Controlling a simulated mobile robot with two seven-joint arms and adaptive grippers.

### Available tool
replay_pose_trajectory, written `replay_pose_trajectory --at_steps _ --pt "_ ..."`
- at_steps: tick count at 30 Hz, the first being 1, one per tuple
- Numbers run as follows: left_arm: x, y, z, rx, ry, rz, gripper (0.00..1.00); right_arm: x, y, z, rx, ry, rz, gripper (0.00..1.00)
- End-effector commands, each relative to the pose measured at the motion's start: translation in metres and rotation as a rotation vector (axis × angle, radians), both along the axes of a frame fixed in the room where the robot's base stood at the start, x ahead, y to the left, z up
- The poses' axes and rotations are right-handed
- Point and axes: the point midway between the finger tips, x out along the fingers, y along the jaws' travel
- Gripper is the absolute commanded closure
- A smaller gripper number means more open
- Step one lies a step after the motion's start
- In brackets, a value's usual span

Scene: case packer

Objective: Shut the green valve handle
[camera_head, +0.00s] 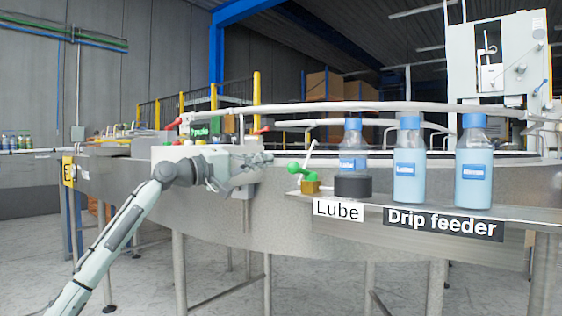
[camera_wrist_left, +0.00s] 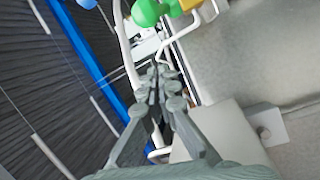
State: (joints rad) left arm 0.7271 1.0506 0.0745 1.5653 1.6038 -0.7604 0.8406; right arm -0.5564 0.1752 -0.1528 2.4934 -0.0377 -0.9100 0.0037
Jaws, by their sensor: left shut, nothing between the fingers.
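The green valve handle (camera_head: 295,168) sits on a small brass valve body (camera_head: 310,186) at the left end of the shelf, beside the black base of the lube bottle (camera_head: 352,157). My left gripper (camera_head: 268,158) is shut and empty, a little to the left of the handle and apart from it in the picture. In the left wrist view the green handle (camera_wrist_left: 147,12) shows at the top edge, partly cut off, beyond the shut fingertips (camera_wrist_left: 158,72). My right gripper is not in view.
A metal shelf (camera_head: 420,216) with labels carries two blue drip feeder bottles (camera_head: 409,165) to the right of the valve. A white rail (camera_head: 350,106) runs above, and the curved conveyor side (camera_head: 270,215) lies below and behind. A white box (camera_head: 183,152) stands behind my left wrist.

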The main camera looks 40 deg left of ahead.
Motion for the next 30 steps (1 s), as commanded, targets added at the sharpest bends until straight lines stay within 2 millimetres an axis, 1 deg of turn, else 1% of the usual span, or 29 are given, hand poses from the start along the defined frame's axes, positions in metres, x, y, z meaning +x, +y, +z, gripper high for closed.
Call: replay_pose_trajectory --at_steps 1,3,10,12,18,23,30 --pt "0.006 -0.003 0.004 -0.003 -0.002 -0.002 1.00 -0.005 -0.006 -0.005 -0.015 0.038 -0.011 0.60" --pt "0.014 -0.006 0.005 -0.003 -0.002 -0.002 1.00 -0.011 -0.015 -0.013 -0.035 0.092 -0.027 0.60" --pt "0.040 -0.015 0.007 -0.001 -0.001 -0.002 1.00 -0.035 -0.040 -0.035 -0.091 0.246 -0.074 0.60" --pt "0.033 -0.023 -0.003 0.007 0.002 0.000 1.00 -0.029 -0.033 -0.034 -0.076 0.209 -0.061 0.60" --pt "0.020 -0.039 -0.008 0.005 0.002 0.000 1.00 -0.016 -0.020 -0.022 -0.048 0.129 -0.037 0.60" --pt "0.016 -0.044 -0.009 0.001 0.001 -0.001 1.00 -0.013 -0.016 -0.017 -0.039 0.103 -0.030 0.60" --pt "0.016 -0.044 -0.009 0.000 0.000 -0.001 1.00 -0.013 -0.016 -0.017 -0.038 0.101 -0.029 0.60"
